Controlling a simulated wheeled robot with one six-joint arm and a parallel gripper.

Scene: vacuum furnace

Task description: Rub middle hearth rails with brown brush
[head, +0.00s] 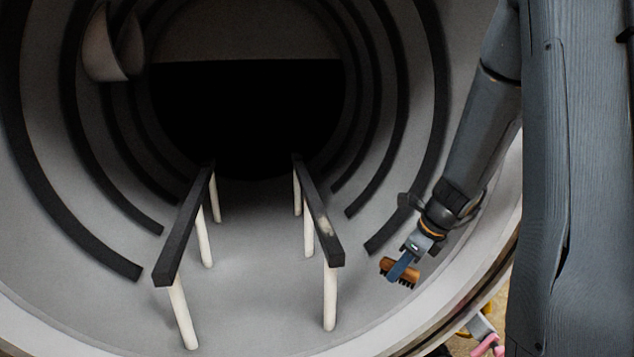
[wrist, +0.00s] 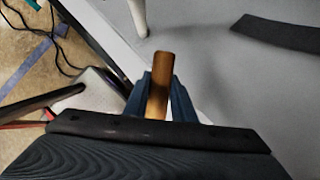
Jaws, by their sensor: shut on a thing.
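My gripper (head: 402,264) is shut on the brown brush (head: 387,264), a wooden block with dark bristles pointing down. In the wrist view the brush (wrist: 159,85) shows as a brown bar between the blue fingers. The gripper is just inside the furnace mouth, right of the rails and apart from them. Two dark hearth rails stand on white posts and run back into the chamber: a left rail (head: 187,226) and a right rail (head: 313,207). The right rail has a pale grey patch (head: 325,228) on its top near the front end.
Curved dark bands (head: 436,110) line the round grey chamber wall on both sides. A pale curved piece (head: 101,48) hangs at the upper left. The furnace rim (head: 440,318) lies below the gripper. Dark cables (wrist: 45,35) lie on the floor outside. The space between the rails is clear.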

